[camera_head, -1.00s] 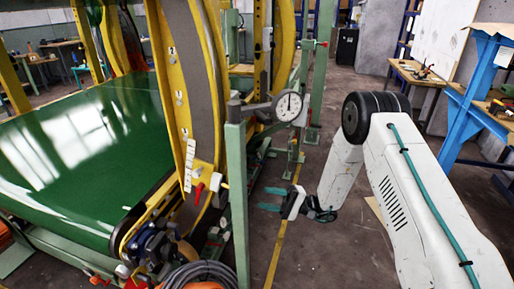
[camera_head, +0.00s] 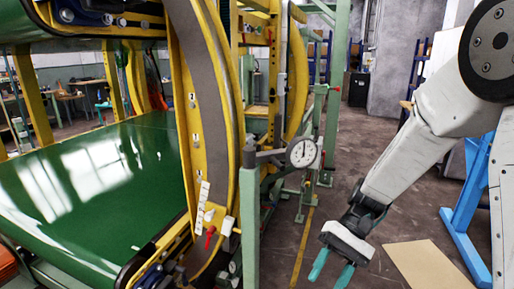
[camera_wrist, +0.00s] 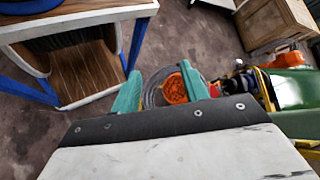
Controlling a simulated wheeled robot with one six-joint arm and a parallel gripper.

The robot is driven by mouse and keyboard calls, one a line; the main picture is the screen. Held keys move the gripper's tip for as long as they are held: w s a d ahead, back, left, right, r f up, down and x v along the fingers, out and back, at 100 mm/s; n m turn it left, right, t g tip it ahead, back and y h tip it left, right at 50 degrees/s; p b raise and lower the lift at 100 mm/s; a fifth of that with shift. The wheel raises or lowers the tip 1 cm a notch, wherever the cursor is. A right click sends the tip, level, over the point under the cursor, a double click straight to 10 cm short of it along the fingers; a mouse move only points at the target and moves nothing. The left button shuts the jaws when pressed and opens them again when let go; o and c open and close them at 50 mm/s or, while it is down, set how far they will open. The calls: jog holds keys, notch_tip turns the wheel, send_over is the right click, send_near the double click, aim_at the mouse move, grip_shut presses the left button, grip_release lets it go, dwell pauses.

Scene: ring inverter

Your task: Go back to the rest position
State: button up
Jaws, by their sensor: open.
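My gripper (camera_head: 332,268) hangs at the lower right in the head view, its two teal fingers apart and pointing down, with nothing between them. My white arm (camera_head: 410,150) reaches down to it from the upper right. In the wrist view my gripper (camera_wrist: 159,88) is also open and empty. Behind the fingers a grey coiled hose or cable with an orange middle (camera_wrist: 174,88) lies lower down, apart from them.
The ring machine's yellow curved frame (camera_head: 185,100) and green belt (camera_head: 90,190) fill the left. A round dial gauge (camera_head: 302,153) on a green post stands left of my gripper. A blue stand (camera_head: 465,205) and flat brown board (camera_head: 430,265) are at right. The wrist view shows a wooden crate (camera_wrist: 275,25).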

jog(key=s+d+r+n+t+h, duration=0.1)
jog(key=s+d+r+t+h, duration=0.6)
jog(key=s+r, duration=0.7)
jog(key=shift+s+d+r+t+h, duration=0.3)
jog(key=shift+d+t, duration=1)
jog(key=shift+d, duration=0.85)
jog(key=shift+c, duration=0.4)
